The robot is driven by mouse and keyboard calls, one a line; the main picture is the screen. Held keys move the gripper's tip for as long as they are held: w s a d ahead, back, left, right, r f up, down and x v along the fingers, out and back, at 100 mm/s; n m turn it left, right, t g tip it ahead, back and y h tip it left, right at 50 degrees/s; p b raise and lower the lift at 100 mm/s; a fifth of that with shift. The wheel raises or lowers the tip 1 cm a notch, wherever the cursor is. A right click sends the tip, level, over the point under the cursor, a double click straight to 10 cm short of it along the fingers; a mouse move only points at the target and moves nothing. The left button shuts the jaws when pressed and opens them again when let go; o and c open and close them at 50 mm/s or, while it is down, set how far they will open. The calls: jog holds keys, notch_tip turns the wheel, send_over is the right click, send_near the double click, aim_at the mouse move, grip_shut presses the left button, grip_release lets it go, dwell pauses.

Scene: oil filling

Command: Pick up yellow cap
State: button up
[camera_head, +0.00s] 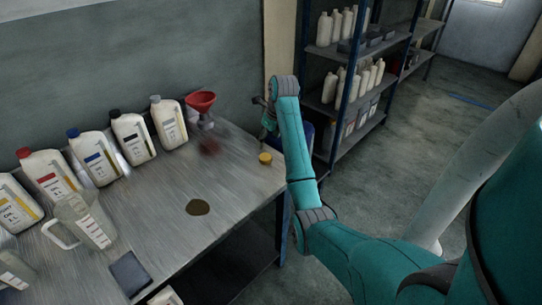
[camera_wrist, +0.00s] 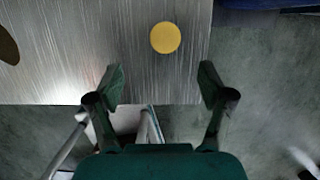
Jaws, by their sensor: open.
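The yellow cap (camera_head: 265,158) is a small round disc lying on the metal table (camera_head: 190,235) near its right edge. In the wrist view the yellow cap (camera_wrist: 165,38) lies beyond my fingertips, roughly centred between them. My gripper (camera_wrist: 162,85) is open and empty, with its two dark green fingers spread apart. They are apart from the cap, over the edge of the table (camera_wrist: 90,40). In the head view my gripper (camera_head: 266,108) is partly hidden behind my arm, above the table's right end.
Several oil bottles (camera_head: 132,138) line the wall side, with a clear jug (camera_head: 85,220) in front. Shelves (camera_head: 345,100) with bottles stand behind. The table around the cap is clear.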

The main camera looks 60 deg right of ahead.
aim_at(265, 157)
jog(key=x, duration=1)
jog(key=shift+s+d+f, duration=0.15)
jog(key=shift+d+f, duration=0.15)
jog(key=shift+d, duration=0.1)
jog(key=c, duration=0.8)
